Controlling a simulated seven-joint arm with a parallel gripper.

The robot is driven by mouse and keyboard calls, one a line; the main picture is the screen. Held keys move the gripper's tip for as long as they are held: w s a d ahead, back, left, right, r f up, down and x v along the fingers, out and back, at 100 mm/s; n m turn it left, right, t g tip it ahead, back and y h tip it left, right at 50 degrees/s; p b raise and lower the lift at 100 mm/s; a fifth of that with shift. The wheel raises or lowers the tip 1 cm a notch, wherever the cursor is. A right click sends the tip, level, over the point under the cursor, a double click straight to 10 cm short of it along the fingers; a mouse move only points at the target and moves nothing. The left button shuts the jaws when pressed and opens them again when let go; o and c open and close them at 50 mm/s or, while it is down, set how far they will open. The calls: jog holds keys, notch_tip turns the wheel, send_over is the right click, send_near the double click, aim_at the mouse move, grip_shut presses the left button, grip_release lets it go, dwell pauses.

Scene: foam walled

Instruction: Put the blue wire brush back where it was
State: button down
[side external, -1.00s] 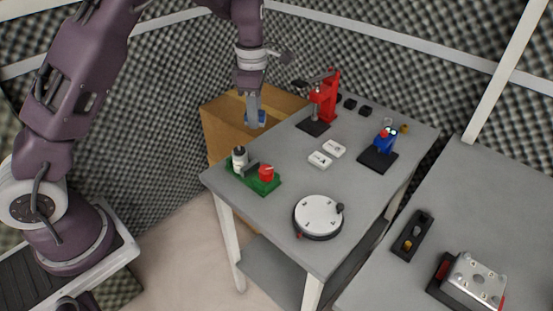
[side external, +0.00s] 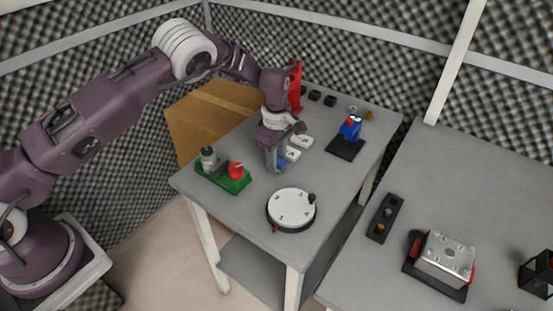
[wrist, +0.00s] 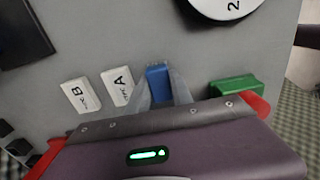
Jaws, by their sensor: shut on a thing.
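The blue wire brush (wrist: 157,80) is between the fingertips of my gripper (wrist: 160,95) in the wrist view. Only a blue block-like part of it shows; the rest is hidden by the fingers. In the side view my gripper (side external: 275,168) points down over the grey table, shut on the brush, with a bit of blue (side external: 282,164) showing beside the fingers. I cannot tell whether the brush touches the tabletop. It is between the white blocks and the green tray.
White blocks A (wrist: 117,86) and B (wrist: 80,95) lie close by. The green tray (side external: 222,176) holds a bottle and a red item. A white round dial (side external: 291,208) stands in front. A red press (side external: 296,88) and a blue device (side external: 350,130) stand farther back.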

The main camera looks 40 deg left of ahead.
jog(key=c, duration=1.1)
grip_release()
jog(key=shift+f, duration=0.1)
jog(key=s+a+r+m+t, duration=0.1)
jog(key=s+r, duration=0.1)
jog(key=r, duration=0.9)
jog(key=s+a+r+m, duration=0.1)
jog(key=s+r, duration=0.1)
jog(key=r, duration=0.9)
jog(key=s+a+r+m+t+h, duration=0.1)
jog(key=s+r+m+h, duration=0.1)
jog(key=s+r+m, duration=0.5)
jog(key=s+m+t, duration=0.1)
jog(key=s+m, duration=0.2)
jog(key=s, duration=0.5)
jog(key=s+a+r+m+t+y, duration=0.1)
jog(key=s+m, duration=0.2)
jog(key=s, duration=0.6)
jog(key=s+m+t+y, duration=0.1)
jog(key=s+m, duration=0.2)
jog(key=s, duration=0.6)
jog(key=shift+s+a+r+t, duration=0.2)
jog(key=shift+r+t, duration=0.1)
jog(key=shift+r, duration=0.05)
